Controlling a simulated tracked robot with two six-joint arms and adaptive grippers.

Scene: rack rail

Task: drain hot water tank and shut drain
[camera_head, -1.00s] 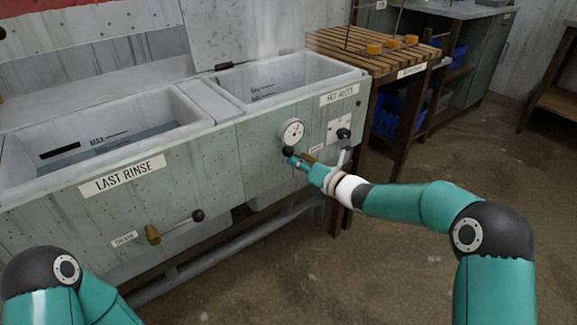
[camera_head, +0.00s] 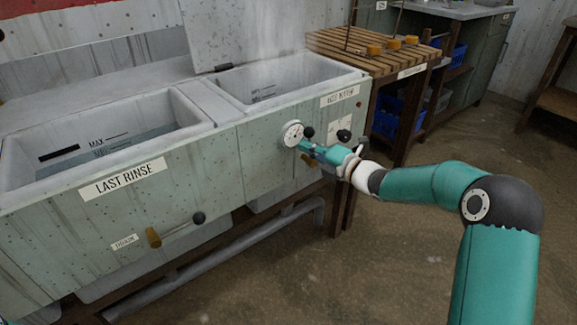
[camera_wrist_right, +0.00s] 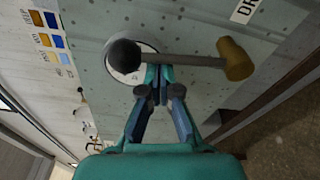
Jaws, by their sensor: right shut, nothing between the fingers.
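The hot water tank (camera_head: 290,77) is the right-hand basin, with steam above it and a "HOT WATER" label (camera_head: 340,95) on its front. Level marks show on its inside wall; I cannot tell the water level. Below the round gauge (camera_head: 293,133), its drain lever has a black knob (camera_head: 308,132) and a brass end (camera_head: 311,160). The lever stands roughly upright. In the right wrist view the knob (camera_wrist_right: 124,55), bar and brass end (camera_wrist_right: 237,58) show clearly. My right gripper (camera_head: 305,146) is shut and empty, its tips (camera_wrist_right: 159,72) at the bar; contact is unclear. My left gripper is out of view.
The "LAST RINSE" basin (camera_head: 100,145) stands to the left, with water in it and its own drain lever (camera_head: 178,226). A slatted wooden table (camera_head: 375,55) adjoins the hot tank on the right. The floor at front right is clear.

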